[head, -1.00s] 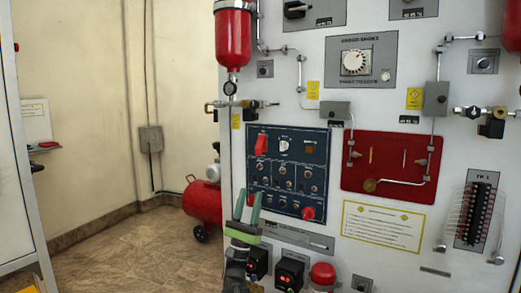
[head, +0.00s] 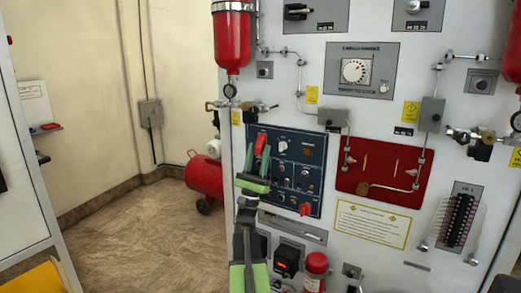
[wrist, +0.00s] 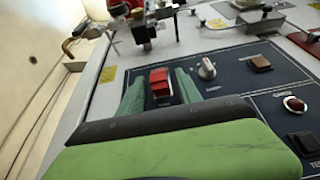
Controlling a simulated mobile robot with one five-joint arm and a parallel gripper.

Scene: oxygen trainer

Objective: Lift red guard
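The red guard (head: 261,143) is at the upper left of the dark blue switch panel (head: 311,150) on the upright grey console. In the wrist view the red guard (wrist: 160,84) shows between my two green fingers and appears closed down against the panel. My gripper (head: 256,158) is just below and in front of the guard, partly covering it in the head view. Its fingers stand apart, one on each side of the guard in the wrist view (wrist: 160,75). I see no clear contact with the guard.
A white knob (wrist: 207,69) sits just right of the guard. A red knob (head: 305,209) is at the panel's lower right. A red cylinder (head: 232,40) and brass valve fittings (head: 241,106) stick out above. Open floor (head: 130,225) lies to the left.

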